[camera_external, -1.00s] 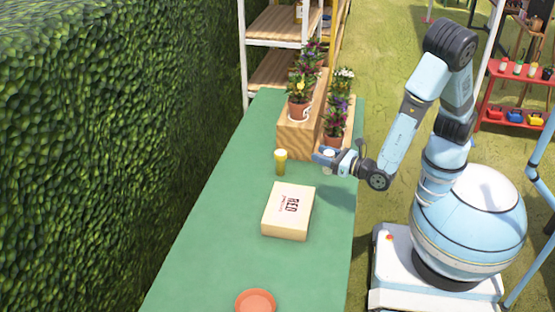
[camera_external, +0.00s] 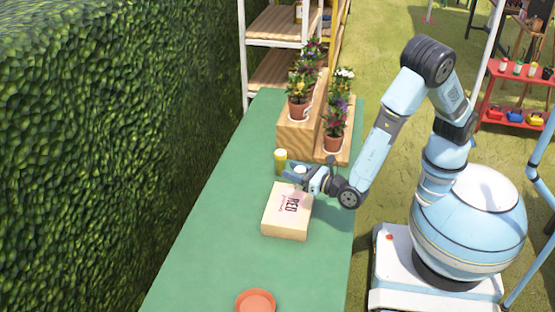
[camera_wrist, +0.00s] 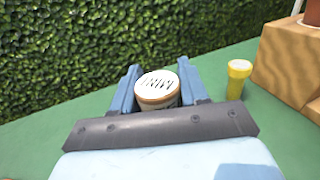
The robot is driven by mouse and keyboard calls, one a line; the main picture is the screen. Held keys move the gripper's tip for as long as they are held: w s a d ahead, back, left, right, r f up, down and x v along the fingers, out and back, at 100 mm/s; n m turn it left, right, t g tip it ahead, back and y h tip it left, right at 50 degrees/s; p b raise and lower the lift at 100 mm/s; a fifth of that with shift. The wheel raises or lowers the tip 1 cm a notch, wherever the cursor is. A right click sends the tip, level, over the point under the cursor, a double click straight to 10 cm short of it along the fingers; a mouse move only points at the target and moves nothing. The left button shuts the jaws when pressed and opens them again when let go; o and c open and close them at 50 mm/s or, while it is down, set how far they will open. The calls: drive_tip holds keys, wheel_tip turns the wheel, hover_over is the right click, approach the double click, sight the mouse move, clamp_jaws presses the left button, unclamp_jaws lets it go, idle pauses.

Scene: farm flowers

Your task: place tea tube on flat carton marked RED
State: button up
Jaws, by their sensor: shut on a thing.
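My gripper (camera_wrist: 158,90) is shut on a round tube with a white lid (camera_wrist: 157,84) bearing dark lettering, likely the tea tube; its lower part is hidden. In the external view my gripper (camera_external: 298,173) holds it at the far edge of the carton, and the pale lid (camera_external: 300,169) shows between the fingers. The flat carton marked RED (camera_external: 287,222) lies on the green table with its label up and nothing on it. I cannot tell how high the tube is above the table.
A yellow tube with a pale lid (camera_external: 281,162) stands just left of my gripper, also in the wrist view (camera_wrist: 238,82). Wooden blocks (camera_external: 296,136) with potted flowers stand behind. An orange dish (camera_external: 256,302) lies at the front. A hedge (camera_external: 110,150) borders the left.

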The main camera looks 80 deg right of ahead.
drive_tip(key=w+f, duration=0.1)
drive_tip(key=f, duration=0.1)
drive_tip(key=w+a+f, duration=0.1)
drive_tip(key=w+f, duration=0.1)
drive_tip(key=shift+a, duration=0.15)
drive_tip(key=shift+f, duration=1.4)
drive_tip(key=shift+f, duration=0.1)
drive_tip(key=o, duration=1.1)
drive_tip(key=shift+c, duration=0.2)
drive_tip(key=shift+s, duration=0.1)
drive_tip(key=v, duration=1.2)
